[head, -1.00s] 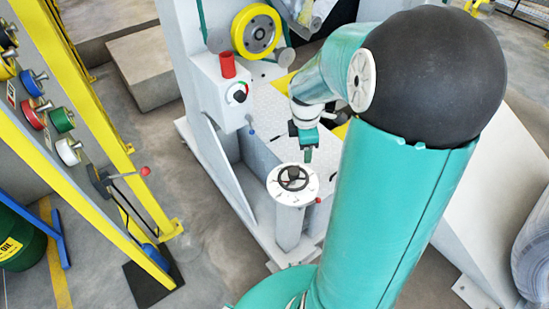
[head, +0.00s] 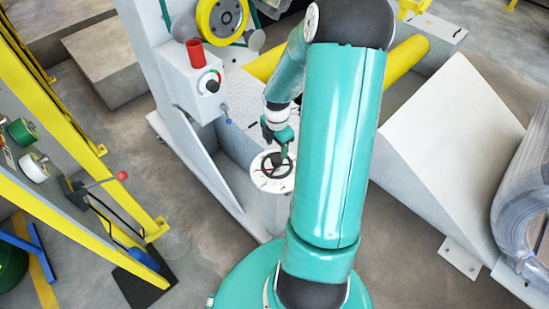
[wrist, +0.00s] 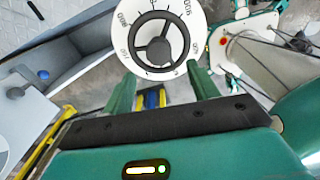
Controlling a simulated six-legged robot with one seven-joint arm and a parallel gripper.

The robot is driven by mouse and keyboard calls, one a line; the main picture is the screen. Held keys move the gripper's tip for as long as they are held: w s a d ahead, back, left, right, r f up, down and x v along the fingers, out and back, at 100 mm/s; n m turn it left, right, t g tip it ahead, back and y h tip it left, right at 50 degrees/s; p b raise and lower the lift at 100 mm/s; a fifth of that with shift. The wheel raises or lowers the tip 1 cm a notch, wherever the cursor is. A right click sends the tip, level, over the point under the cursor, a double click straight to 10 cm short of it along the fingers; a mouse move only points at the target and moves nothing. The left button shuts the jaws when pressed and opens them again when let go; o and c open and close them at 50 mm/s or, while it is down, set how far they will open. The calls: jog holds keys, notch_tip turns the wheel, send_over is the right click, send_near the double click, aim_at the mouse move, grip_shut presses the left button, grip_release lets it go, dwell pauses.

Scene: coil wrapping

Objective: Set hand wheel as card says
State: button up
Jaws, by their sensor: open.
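The hand wheel (head: 276,165) is a black three-spoked ring on a white round dial plate (head: 262,183) atop a grey pedestal. In the wrist view the hand wheel (wrist: 158,38) shows at the top centre, with numbers around it on the dial plate (wrist: 195,47); some are readable only in part. My gripper (head: 278,150) is at the wheel in the head view, partly covering it. In the wrist view my gripper (wrist: 160,82) has its two green fingers apart with nothing between them, just below the wheel's rim. Contact cannot be told. No card can be made out.
A grey control box (head: 190,85) with a red cylinder (head: 195,52) and a small dial stands behind the pedestal. A yellow rack (head: 60,200) with a red-tipped lever (head: 122,176) is at left. A grey wedge (head: 440,130) is at right.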

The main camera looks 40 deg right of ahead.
aim_at(276, 159)
notch_tip(276, 159, down, 8)
jog(key=shift+r, duration=0.1)
jog(key=c, duration=1)
